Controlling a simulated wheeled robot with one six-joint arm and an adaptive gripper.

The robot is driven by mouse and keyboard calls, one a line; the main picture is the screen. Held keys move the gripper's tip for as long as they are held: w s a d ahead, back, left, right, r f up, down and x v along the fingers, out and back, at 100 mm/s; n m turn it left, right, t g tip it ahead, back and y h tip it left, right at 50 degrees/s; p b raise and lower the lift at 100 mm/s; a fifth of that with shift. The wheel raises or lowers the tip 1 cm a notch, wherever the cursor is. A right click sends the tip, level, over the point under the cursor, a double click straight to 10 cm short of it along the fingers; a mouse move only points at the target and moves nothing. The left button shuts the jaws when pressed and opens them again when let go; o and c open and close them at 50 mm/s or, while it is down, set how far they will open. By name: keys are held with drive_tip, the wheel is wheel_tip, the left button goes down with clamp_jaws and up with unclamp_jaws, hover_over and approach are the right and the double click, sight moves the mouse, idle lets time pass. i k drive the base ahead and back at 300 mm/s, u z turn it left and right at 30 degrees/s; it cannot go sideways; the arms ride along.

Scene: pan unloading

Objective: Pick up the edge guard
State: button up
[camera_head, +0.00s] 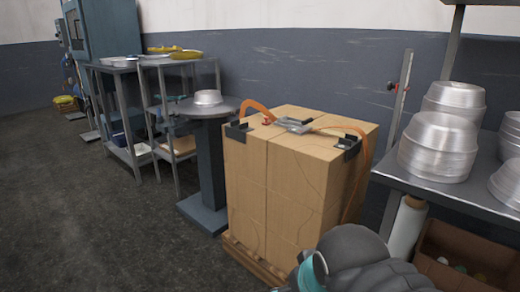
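Two black edge guards sit on the top edges of a stack of brown cardboard boxes (292,187). One edge guard (238,132) is at the front left corner, and the other edge guard (349,146) is on the right side of the front edge. An orange strap (257,107) loops loosely up and over the stack, with a grey metal buckle (295,125) lying on top. A part of my grey arm with a teal ring shows at the bottom right, in front of the stack. My gripper's fingers are not in view.
The stack stands on a wooden pallet (250,262). A grey pedestal (210,165) with a metal pan (208,97) is just left of it. A metal table (440,194) with stacked pans (438,146) is at the right. An open cardboard box (465,258) sits beneath it. The floor at left is clear.

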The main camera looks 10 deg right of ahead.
sight(236, 132)
drive_tip(key=u, duration=0.85)
drive_tip(key=i, duration=1.65)
drive_tip(key=z, duration=0.95)
